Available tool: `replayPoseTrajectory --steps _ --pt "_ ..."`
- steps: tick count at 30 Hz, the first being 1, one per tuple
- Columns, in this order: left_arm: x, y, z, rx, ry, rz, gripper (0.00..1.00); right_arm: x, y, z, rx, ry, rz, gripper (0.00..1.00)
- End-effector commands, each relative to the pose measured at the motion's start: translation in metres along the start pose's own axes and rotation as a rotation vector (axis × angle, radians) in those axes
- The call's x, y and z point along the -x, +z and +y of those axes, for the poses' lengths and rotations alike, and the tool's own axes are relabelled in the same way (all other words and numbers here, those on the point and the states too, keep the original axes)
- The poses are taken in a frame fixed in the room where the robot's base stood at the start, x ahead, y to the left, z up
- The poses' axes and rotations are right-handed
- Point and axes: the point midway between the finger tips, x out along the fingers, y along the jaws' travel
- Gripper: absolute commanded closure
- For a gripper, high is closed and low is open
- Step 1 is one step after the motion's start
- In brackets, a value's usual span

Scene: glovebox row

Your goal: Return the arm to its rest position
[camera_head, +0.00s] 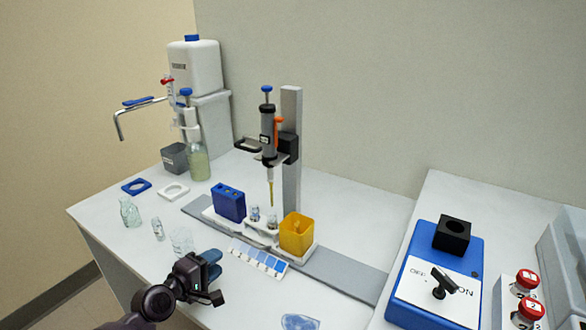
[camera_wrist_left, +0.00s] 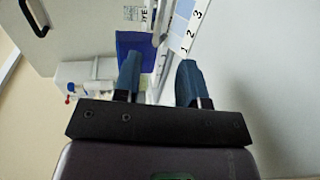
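My left gripper (camera_head: 211,265) is over the front part of the white bench, its arm coming in from the bottom left. In the left wrist view its two blue fingers (camera_wrist_left: 160,66) stand apart with nothing held between them. A clear glass beaker (camera_head: 181,241) stands just beyond the gripper in the head view. I cannot tell whether they touch. My right gripper is in neither view.
A blue rack (camera_head: 229,203), a yellow box (camera_head: 297,233) and a pipette on a stand (camera_head: 268,135) are beyond the gripper. A numbered strip (camera_head: 258,258) lies right of it. Small glass bottles (camera_head: 130,212) stand at left.

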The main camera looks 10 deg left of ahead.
Motion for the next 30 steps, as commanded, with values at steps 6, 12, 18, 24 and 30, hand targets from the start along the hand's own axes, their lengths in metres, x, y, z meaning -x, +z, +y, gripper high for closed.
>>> replayPoseTrajectory --steps 6,12,18,24,30 --pt "0.000 -0.002 0.000 -0.196 -0.009 0.014 0.62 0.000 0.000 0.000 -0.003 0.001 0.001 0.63" --pt "0.005 0.009 0.008 -0.716 -0.041 0.058 0.62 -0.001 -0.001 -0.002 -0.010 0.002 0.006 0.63" --pt "0.046 0.037 -0.022 -1.177 -0.157 0.077 0.62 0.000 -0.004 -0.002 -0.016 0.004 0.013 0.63" --pt "0.109 0.070 -0.063 -1.498 -0.309 0.048 0.62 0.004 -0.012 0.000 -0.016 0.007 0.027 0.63" --pt "0.173 0.101 -0.100 -1.570 -0.439 -0.008 0.62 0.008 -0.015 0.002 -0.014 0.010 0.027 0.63"
